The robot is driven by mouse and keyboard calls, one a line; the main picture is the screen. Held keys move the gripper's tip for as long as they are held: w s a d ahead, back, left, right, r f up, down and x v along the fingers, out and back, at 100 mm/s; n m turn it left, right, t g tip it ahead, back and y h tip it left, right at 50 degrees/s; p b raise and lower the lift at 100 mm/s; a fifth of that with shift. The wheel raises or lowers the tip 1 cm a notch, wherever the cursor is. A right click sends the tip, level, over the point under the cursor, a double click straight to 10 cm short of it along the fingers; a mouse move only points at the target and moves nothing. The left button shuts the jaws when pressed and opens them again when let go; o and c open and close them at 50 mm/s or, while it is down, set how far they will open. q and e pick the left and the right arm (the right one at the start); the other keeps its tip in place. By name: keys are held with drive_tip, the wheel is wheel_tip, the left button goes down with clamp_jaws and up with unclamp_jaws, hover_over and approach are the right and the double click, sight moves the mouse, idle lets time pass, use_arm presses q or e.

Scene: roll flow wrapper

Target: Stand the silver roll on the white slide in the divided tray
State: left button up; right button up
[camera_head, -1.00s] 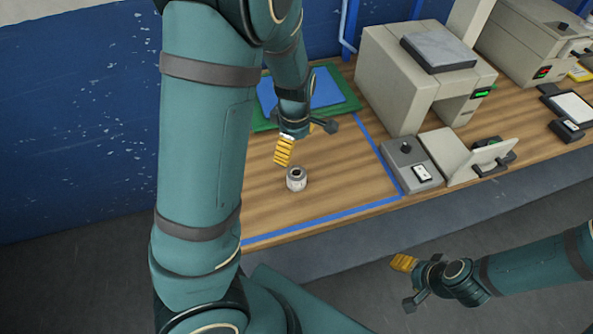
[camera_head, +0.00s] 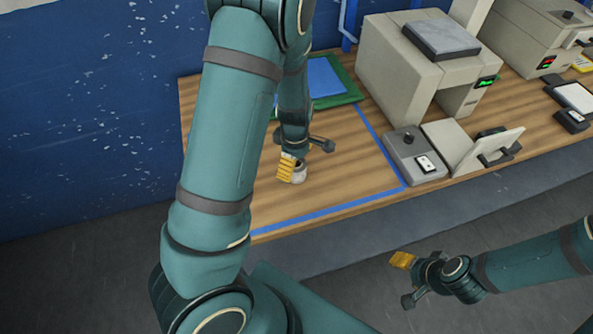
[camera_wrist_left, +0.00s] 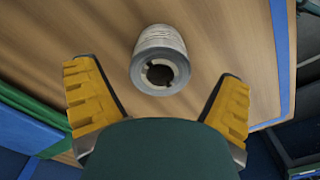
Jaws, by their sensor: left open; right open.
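The silver roll (camera_head: 299,173) stands on the wooden table, its upper part partly hidden by my left gripper (camera_head: 287,167). In the left wrist view the roll (camera_wrist_left: 161,60) shows its dark centre hole facing the camera. The yellow fingers of my left gripper (camera_wrist_left: 157,82) are open, one to each side of the roll, with gaps between. My right gripper (camera_head: 403,261) is open and empty, in front of the table edge. I cannot make out a divided tray or a white slide for certain.
A green tray with a blue bottom (camera_head: 327,80) lies behind my left arm. A beige machine (camera_head: 400,75) and a grey switch box (camera_head: 414,160) stand to the right. Blue tape (camera_head: 330,208) edges the work area. Bare table lies right of the roll.

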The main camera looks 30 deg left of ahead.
use_arm(q)
wheel_tip(320, 180, down, 3)
drive_tip(key=shift+r, duration=0.1)
drive_tip(key=c, duration=1.4)
drive_tip(key=shift+o, duration=0.2)
